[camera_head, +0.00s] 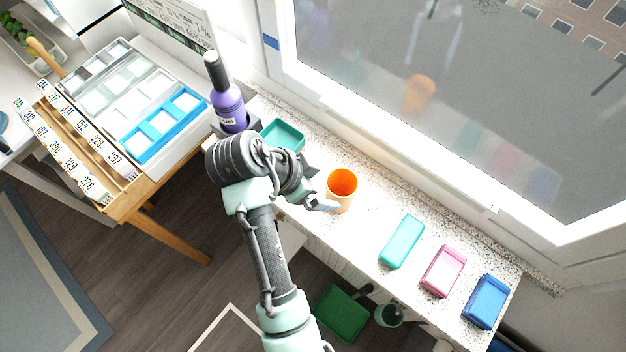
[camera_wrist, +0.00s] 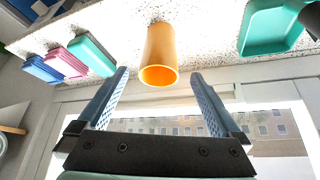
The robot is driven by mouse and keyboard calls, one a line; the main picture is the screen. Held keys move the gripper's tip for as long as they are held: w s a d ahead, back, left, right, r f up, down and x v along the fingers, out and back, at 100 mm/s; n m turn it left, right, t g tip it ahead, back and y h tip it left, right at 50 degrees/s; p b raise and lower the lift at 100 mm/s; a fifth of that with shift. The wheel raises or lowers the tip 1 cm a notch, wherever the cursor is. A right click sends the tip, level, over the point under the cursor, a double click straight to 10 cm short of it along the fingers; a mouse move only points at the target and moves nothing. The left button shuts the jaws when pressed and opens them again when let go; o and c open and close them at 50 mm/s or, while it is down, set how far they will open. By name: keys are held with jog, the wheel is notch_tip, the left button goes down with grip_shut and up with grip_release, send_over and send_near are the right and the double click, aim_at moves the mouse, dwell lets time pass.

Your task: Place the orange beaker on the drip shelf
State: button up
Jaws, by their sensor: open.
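The orange beaker (camera_head: 342,187) stands upright with its mouth up on the speckled sill (camera_head: 378,212), and its inside looks empty. My gripper (camera_head: 322,192) is open and empty, just left of the beaker in the head view. In the wrist view the beaker (camera_wrist: 160,52) lies straight ahead, its rim in line with the gap between the fingertips (camera_wrist: 160,76). No finger clearly touches it. I cannot tell which surface is the drip shelf.
A teal tray (camera_head: 284,136) and a purple bottle (camera_head: 228,100) in a dark holder stand left of the beaker. Teal (camera_head: 402,241), pink (camera_head: 443,271) and blue (camera_head: 486,301) boxes lie to its right. The window (camera_head: 440,100) rises behind.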

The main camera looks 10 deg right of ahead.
jog(key=w+a+r+n+t+y, duration=0.2)
jog(key=w+r+n+t, duration=0.3)
jog(key=r, duration=1)
jog(key=w+a+r+n+t+y, duration=0.1)
jog(key=w+a+r+n+t, duration=0.1)
jog(key=w+r+t, duration=0.95)
jog(key=s+r+n+t+y, duration=0.1)
jog(key=s+r+n+t, duration=0.1)
jog(key=s+r, duration=0.4)
jog(key=s+r+n+t, duration=0.2)
jog(key=s+r, duration=0.4)
jog(key=r, duration=1)
jog(key=s+r+n+t+y, duration=0.1)
jog(key=s+r+t, duration=0.3)
jog(key=r, duration=0.7)
jog(key=shift+s+a+r+n+t+y, duration=0.2)
jog(key=shift+s+r+n+t+y, duration=0.15)
jog(key=shift+s+n, duration=0.7)
jog(key=shift+s+m, duration=0.15)
jog(key=shift+m, duration=0.1)
jog(key=shift+f, duration=0.1)
